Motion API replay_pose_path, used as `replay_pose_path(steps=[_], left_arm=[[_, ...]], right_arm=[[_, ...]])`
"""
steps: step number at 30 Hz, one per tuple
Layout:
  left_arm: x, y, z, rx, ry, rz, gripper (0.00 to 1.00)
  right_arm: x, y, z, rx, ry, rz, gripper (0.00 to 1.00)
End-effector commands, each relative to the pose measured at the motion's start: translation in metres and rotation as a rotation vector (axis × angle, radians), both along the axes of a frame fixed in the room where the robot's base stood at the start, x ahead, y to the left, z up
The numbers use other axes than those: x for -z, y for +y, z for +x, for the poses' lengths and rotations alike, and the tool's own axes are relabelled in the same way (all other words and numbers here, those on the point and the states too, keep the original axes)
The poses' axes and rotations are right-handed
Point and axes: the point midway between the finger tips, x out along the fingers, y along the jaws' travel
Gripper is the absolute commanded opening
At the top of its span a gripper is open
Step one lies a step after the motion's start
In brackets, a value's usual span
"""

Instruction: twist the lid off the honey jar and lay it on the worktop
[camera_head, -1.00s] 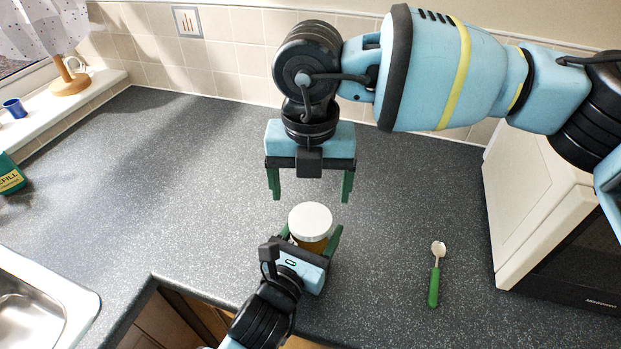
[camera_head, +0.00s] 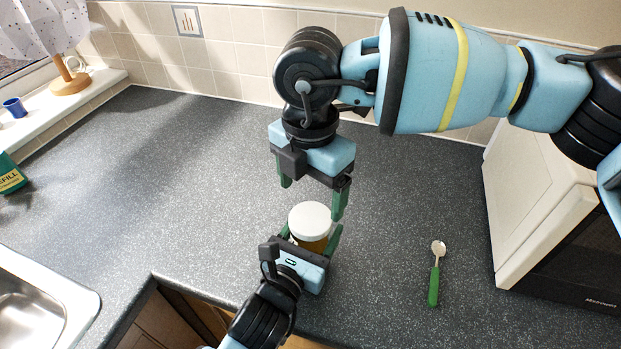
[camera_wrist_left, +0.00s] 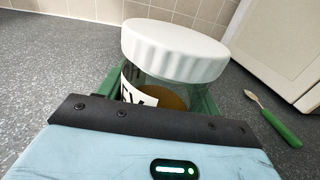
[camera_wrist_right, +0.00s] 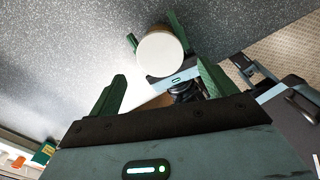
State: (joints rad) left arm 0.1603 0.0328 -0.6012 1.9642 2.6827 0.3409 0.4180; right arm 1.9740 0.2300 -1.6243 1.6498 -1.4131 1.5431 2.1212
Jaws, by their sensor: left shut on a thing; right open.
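The honey jar (camera_head: 312,243) stands on the grey worktop (camera_head: 400,215) with its white lid (camera_head: 310,220) on top. The lid also shows large in the left wrist view (camera_wrist_left: 175,48), with amber honey and a label below it. My left gripper (camera_head: 313,241) is shut on the jar's body from the front, below the lid. My right gripper (camera_head: 311,200) is open and empty, pointing down above and just behind the lid, apart from it. In the right wrist view the lid (camera_wrist_right: 160,53) lies beyond the open fingers.
A spoon with a green handle (camera_head: 434,285) lies to the right of the jar. A white microwave (camera_head: 545,205) stands at the right edge. A sink (camera_head: 35,310) is at lower left, a green refill pack (camera_head: 10,176) at far left. The worktop left of the jar is clear.

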Motion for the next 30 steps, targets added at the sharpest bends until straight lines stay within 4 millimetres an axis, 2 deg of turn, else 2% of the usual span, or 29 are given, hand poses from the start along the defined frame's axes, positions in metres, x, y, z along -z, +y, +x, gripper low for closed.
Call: replay_pose_path(steps=[6, 12, 17, 25, 30], left_arm=[[0.000, 0.000, 0.000, 0.000, 0.000, 0.001, 0.01], [0.001, 0.000, 0.000, 0.000, 0.000, 0.001, 0.01], [0.000, 0.000, 0.000, 0.000, 0.000, 0.001, 0.01], [0.000, 0.000, 0.000, 0.000, 0.000, 0.001, 0.01], [0.001, 0.000, 0.000, 0.000, 0.000, 0.001, 0.01]], right_arm=[[0.034, 0.000, -0.001, -0.001, 0.004, 0.000, 0.84], [0.056, 0.000, 0.000, 0.000, 0.003, 0.000, 0.84], [0.063, 0.000, 0.000, 0.000, 0.002, 0.001, 0.84], [0.064, 0.000, 0.000, -0.001, 0.001, 0.001, 0.84], [0.064, 0.000, 0.000, -0.001, 0.001, 0.001, 0.61]])
